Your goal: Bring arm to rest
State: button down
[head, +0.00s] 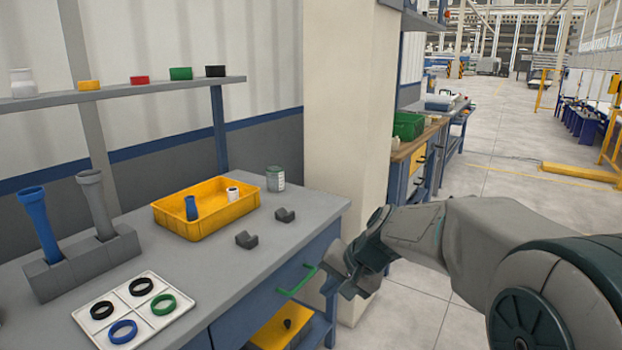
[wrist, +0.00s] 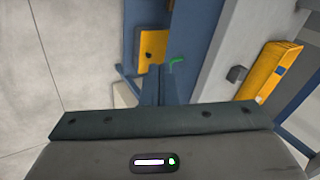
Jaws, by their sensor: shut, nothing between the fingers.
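My gripper (head: 343,285) hangs off the right end of the grey workbench (head: 235,262) in the head view, beside the bench's blue drawer front with its green handle (head: 297,279). In the wrist view my gripper (wrist: 159,70) has its fingers together and empty, and it points toward the bench side. My arm (head: 450,235) reaches in from the right, over the floor.
A pillar (head: 340,110) stands behind. Floor right is open.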

jog(key=s+d+r+n+h+p, duration=0.1)
jog(key=s+d+r+h+p, duration=0.1)
jog(key=s, duration=0.5)
jog(key=s+d+r+n+h+p, duration=0.1)
jog(key=s+d+r+p, duration=0.4)
jog(key=s+r+p, duration=0.1)
jog(key=s+d+r+n+g+h+p, duration=0.1)
jog(key=s+d+r+h+p, duration=0.1)
jog(key=s+d+r+p, duration=0.2)
jog(key=s+r+p, duration=0.2)
jog(key=s+p, duration=0.1)
jog(key=shift+s+n+h, duration=0.3)
jog(key=shift+n, duration=0.1)
jog(key=shift+d, duration=0.1)
